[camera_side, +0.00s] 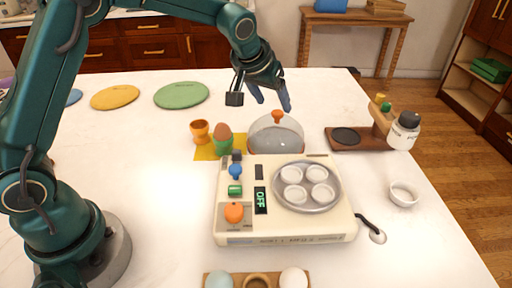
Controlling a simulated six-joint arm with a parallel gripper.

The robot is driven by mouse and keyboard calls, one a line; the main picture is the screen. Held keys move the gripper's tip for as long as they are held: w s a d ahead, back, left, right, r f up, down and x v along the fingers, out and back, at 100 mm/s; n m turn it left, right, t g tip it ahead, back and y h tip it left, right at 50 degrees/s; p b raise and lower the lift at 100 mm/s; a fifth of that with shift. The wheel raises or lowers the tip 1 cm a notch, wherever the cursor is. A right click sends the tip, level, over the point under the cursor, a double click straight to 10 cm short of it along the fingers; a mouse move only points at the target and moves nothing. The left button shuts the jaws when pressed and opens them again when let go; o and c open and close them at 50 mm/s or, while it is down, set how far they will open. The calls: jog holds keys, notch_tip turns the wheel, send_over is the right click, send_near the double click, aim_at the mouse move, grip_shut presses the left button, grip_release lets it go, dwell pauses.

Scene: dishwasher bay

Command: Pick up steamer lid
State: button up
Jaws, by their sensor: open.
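The steamer lid (267,138) is a clear dome with an orange knob (278,116) on top. It sits on the white counter just behind the cream steamer base (285,228). The base carries a round metal tray (333,204) with several white cups, and its display reads OFF. My gripper (270,103) is open and empty. The lower part of the lid is partly hidden by the steamer base.
An orange egg cup (200,132) and a green egg cup (223,147) with a brown egg stand left of the lid on a yellow mat (204,153). A small white bowl (403,194) sits near the right edge.

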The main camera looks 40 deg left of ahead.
aim_at(277, 112)
jog(key=shift+x, duration=1.95)
grip_shut()
